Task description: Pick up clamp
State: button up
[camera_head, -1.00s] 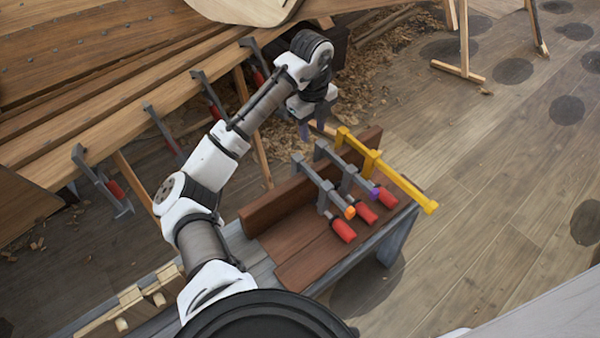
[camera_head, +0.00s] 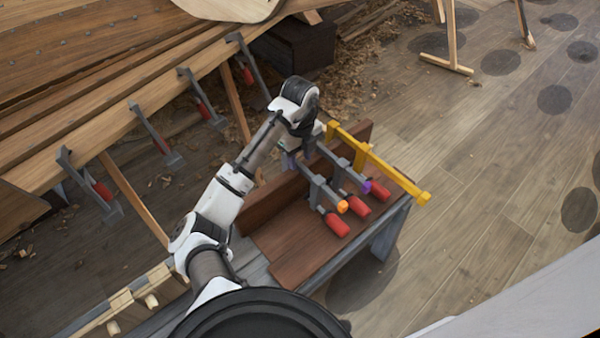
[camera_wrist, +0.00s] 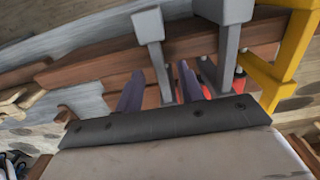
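One is grey with an orange tip (camera_head: 327,191), the middle one is grey with a purple tip (camera_head: 350,172), and the far one is yellow (camera_head: 385,170). My gripper (camera_head: 298,158) is low at the back end of the orange-tipped clamp. In the wrist view my gripper (camera_wrist: 158,82) shows two dark fingers set apart, with part of a grey clamp (camera_wrist: 151,40) between or just beyond them. I cannot tell whether they touch it.
The bench (camera_head: 385,238) carries an upright brown board (camera_head: 275,200) behind the clamps. On the left, a planked hull (camera_head: 110,100) has several more clamps hanging on its edge. A wooden trestle (camera_head: 447,62) stands at the back. The floor to the right is open.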

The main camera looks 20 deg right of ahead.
notch_tip(320, 180, down, 3)
jog(key=shift+r, duration=0.15)
grip_shut()
jog(key=shift+r, duration=0.1)
dwell(1.2)
